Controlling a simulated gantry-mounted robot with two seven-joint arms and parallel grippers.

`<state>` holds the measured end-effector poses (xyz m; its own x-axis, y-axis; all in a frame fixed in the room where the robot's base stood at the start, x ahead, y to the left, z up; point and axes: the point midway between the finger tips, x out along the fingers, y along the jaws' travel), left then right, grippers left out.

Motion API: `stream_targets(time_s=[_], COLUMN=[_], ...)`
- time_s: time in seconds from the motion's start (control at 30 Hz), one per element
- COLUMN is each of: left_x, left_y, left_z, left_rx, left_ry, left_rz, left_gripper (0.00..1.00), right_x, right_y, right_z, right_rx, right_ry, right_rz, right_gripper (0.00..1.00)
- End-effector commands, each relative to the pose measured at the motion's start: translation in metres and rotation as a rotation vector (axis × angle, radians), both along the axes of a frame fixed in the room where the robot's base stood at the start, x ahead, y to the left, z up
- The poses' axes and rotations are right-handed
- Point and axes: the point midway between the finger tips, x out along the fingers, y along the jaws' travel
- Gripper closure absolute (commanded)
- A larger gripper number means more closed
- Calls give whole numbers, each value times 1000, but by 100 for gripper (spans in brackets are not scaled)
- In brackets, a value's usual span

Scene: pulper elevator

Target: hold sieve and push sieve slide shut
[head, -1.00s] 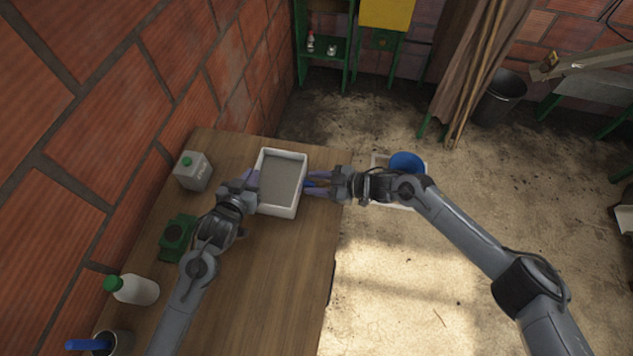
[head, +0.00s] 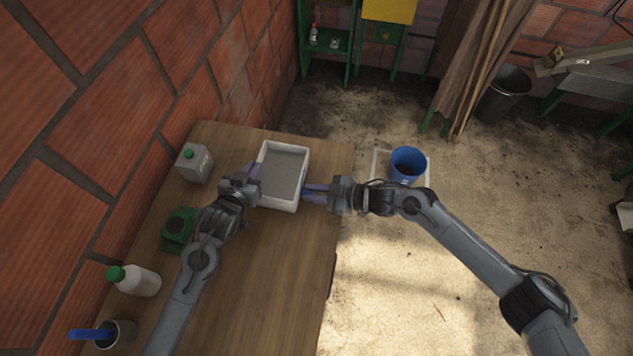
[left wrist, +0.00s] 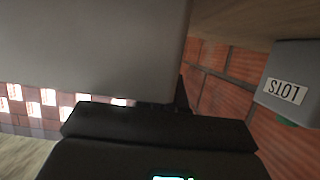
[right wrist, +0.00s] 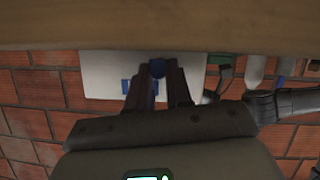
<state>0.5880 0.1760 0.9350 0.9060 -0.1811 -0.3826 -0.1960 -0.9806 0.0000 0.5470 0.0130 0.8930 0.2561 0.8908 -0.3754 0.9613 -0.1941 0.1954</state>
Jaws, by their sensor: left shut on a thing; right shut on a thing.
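The sieve is a white, open-topped rectangular box (head: 301,172) with a grey floor, near the far end of the wooden table. My left gripper (head: 254,180) is shut on its left wall; the wall's pale face fills much of the left wrist view (left wrist: 90,50). My right gripper (head: 309,192) is at the sieve's right wall, shut on a small blue piece, apparently the sieve slide (right wrist: 158,67). In the right wrist view a blue patch (right wrist: 132,87) shows on the white wall beside the fingers. Fingertip contact is partly hidden.
A blue bucket (head: 407,166) stands on the floor, right of the table, beyond my right arm.

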Motion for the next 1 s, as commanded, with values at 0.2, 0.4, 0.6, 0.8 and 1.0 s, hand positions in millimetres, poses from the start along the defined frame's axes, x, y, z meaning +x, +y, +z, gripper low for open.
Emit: stream_targets(time_s=[0.2,0.4,0.6,0.8,1.0], left_x=[0,0,0,0,0], left_y=[1,1,1,0,1], left_z=[0,0,0,0,0], left_rx=[-1,0,0,0,0], left_ry=[0,0,0,0,0], left_rz=[1,2,1,1,1], left_gripper=[100,100,100,100,100], right_x=[-4,-4,-2,-3,-7], right_y=[1,2,1,-2,-20], right_z=[-1,-1,-1,0,8], right_rx=[-1,0,0,0,-1], right_ry=[2,2,1,2,0], right_rz=[8,8,5,4,3], right_gripper=[100,60,54,54,54])
